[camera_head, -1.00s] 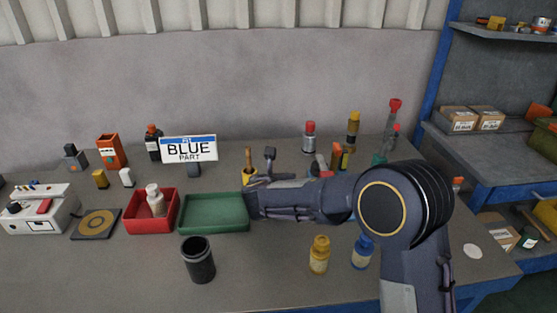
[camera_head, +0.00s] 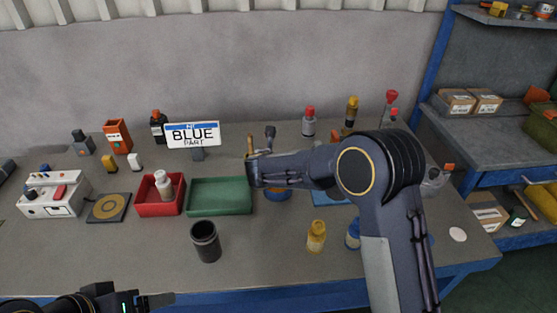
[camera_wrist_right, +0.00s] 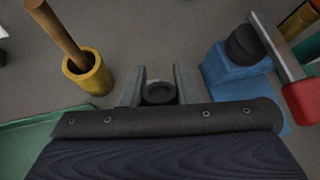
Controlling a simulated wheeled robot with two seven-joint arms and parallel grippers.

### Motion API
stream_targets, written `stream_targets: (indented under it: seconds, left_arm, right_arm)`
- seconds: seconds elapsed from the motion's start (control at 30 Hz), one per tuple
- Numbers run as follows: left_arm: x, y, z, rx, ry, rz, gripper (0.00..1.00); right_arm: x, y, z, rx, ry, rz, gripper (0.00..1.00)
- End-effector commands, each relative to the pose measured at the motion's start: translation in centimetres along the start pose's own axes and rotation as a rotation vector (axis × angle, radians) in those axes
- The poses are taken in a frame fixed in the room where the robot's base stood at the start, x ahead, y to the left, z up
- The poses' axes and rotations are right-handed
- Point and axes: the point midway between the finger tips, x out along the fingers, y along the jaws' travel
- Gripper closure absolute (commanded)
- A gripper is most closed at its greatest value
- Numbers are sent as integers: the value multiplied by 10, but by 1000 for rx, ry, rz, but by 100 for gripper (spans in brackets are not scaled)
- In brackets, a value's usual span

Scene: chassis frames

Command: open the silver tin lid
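I cannot clearly make out a silver tin with its lid in either view. A greyish container with a red cap (camera_head: 309,122) stands at the back of the bench. My right gripper (camera_head: 252,169) is over the bench at the right end of the green tray (camera_head: 220,209). In the right wrist view its two fingers (camera_wrist_right: 159,84) are spread, with a dark round piece (camera_wrist_right: 159,93) between them; I cannot tell whether they touch it. My left gripper (camera_head: 150,300) shows at the bottom left, away from the objects, and its opening is unclear.
A yellow cup with a wooden stick (camera_wrist_right: 88,72) and a blue block (camera_wrist_right: 235,75) flank the right gripper. A red tray (camera_head: 150,208) holds a white bottle (camera_head: 164,186). A dark cup (camera_head: 205,241) and yellow bottle (camera_head: 316,237) stand in front. The bench's front left is clear.

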Motion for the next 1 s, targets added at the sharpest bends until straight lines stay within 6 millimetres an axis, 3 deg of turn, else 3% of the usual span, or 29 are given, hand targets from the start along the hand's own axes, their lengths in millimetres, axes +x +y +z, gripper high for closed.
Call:
stream_targets:
  seconds: [0.17, 0.47, 0.8, 1.0]
  left_arm:
    - [0, 0, 0, 0, 0, 0, 22]
    - [0, 0, 0, 0, 0, 0, 22]
    - [7, -3, 3, 0, 0, 0, 22]
    - [8, -4, 4, 0, 0, 0, 22]
  right_arm:
    - [0, 0, 0, -1, 0, 0, 52]
    - [-3, 0, 0, 0, -1, 1, 52]
    - [-55, 1, 0, 0, -3, 3, 52]
    - [-76, 0, 0, -1, -1, 1, 52]
